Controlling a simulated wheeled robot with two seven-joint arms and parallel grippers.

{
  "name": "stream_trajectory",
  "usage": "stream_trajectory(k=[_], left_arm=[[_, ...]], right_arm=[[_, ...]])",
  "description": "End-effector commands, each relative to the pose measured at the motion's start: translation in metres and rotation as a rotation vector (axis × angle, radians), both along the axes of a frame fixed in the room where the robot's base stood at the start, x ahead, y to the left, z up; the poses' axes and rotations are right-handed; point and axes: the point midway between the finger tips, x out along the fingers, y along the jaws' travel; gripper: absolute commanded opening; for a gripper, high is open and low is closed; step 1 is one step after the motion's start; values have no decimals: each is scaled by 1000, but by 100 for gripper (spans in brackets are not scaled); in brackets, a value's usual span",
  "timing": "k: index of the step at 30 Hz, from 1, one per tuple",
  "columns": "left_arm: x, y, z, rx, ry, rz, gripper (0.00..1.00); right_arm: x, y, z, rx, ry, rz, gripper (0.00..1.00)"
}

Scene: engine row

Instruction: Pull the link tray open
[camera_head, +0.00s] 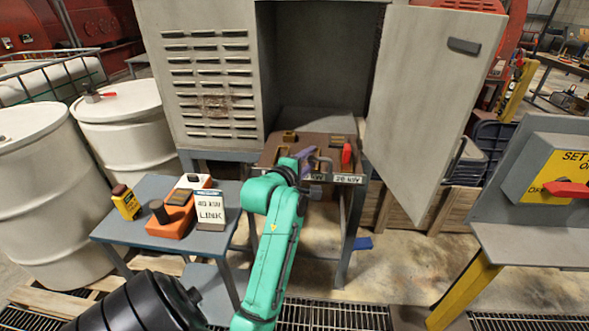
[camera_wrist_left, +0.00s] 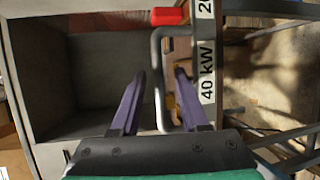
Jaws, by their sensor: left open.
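The link tray (camera_head: 278,151) is a brown panel low in the open grey cabinet, with white kW labels on its front edge. A "40 kW" label (camera_wrist_left: 207,75) reads clearly in the left wrist view. A grey U-shaped bar handle (camera_wrist_left: 157,75) stands at the tray front. My left gripper (camera_head: 306,158) is at the tray front, with its purple fingers apart. In the left wrist view the handle bar runs between the fingers (camera_wrist_left: 160,85), with visible gaps on both sides. In the head view my green wrist hides part of the tray. My right gripper is not in view.
The cabinet door (camera_head: 425,90) stands open on the right. A red piece (camera_head: 346,155) sits on the tray. A blue-grey side table (camera_head: 150,247) at left holds a "LINK" card (camera_head: 211,212) and an orange block (camera_head: 172,219). A yellow-panelled switch box (camera_head: 560,178) stands at right.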

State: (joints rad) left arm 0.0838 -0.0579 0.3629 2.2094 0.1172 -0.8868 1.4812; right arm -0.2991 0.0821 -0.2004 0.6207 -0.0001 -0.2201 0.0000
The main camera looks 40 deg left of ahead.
Motion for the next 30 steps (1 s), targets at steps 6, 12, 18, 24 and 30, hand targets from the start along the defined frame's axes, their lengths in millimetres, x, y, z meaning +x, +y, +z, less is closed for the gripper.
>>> stream_trajectory(k=[6,12,18,24,30], left_arm=[[-54,-13,7,1,-1,2,45],[-83,-22,27,0,11,-1,45],[-100,-26,25,0,5,-2,45],[-104,-27,19,0,1,0,45],[-104,-27,18,0,0,0,45]], right_arm=[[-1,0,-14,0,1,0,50],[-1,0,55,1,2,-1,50],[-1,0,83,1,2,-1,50],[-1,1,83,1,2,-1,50],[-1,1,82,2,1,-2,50]])
